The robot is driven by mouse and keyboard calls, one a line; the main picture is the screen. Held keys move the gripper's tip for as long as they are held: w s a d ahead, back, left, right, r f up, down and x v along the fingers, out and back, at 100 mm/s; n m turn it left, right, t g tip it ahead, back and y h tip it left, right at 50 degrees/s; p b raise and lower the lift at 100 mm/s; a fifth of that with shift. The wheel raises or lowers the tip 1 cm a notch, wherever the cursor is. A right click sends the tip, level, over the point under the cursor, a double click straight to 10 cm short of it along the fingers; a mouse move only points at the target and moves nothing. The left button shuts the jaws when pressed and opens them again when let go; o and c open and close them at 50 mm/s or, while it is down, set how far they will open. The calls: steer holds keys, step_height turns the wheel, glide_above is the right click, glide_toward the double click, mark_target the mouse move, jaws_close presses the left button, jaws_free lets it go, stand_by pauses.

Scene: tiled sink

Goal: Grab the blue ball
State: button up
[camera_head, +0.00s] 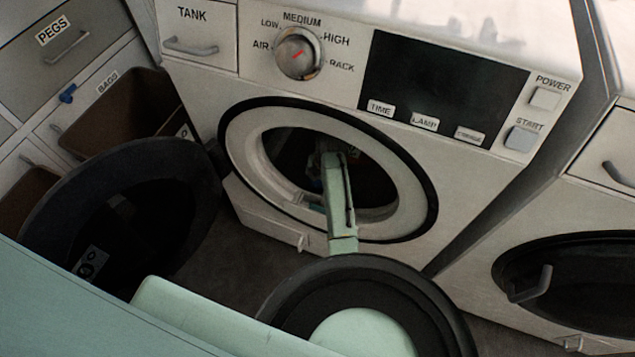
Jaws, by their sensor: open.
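I cannot make out a blue ball for certain in the head view. My arm's pale green link reaches into the round opening (250,150) of the white machine. My gripper (318,172) is at the link's far end, inside the dark drum. It is open, but its fingertips are small and mostly lost in shadow. A small bluish patch (316,204) shows low in the opening, left of the link; I cannot tell what it is. Much of the drum's inside is dark or hidden behind my arm.
The machine's round dark door (120,215) stands open at the left. A second machine (590,220) stands at the right. The opening's rim surrounds my arm closely.

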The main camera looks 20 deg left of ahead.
steer(key=shift+c, duration=0.3)
steer(key=c, duration=1.2)
